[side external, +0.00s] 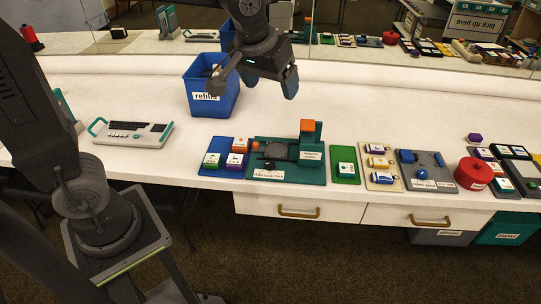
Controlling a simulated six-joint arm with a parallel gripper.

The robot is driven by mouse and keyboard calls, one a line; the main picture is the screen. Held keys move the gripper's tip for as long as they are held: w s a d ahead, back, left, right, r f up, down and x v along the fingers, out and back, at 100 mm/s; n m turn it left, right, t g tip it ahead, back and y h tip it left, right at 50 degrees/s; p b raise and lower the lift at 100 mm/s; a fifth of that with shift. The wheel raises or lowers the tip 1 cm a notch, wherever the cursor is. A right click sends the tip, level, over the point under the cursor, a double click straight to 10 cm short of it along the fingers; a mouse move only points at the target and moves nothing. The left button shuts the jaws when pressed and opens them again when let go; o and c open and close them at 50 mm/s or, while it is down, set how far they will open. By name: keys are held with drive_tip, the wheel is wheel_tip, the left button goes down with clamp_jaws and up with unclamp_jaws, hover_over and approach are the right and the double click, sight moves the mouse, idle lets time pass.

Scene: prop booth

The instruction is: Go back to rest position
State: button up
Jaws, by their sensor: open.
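My gripper (253,86) hangs over the far part of the white table (345,120), in the upper middle of the side external view. Its two dark fingers are spread wide. Nothing shows between them. The left finger overlaps the blue bin labelled "refills" (226,101) in the picture; I cannot tell whether they touch or how high the gripper is. The bin stands upright, and its inside is mostly hidden.
A white keypad device (132,133) lies at left. A green fixture with an orange block (307,126), small trays, a blue-grey tray (412,157) and a red round container (474,173) line the front edge. A mirror behind reflects items. The table's right middle is clear.

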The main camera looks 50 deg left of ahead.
drive_tip(key=s+a+f+m+t+h, duration=0.1)
drive_tip(key=s+a+f+m, duration=0.1)
drive_tip(key=s, duration=1.4)
drive_tip(key=shift+f+m, duration=0.2)
drive_tip(key=shift+m, duration=0.6)
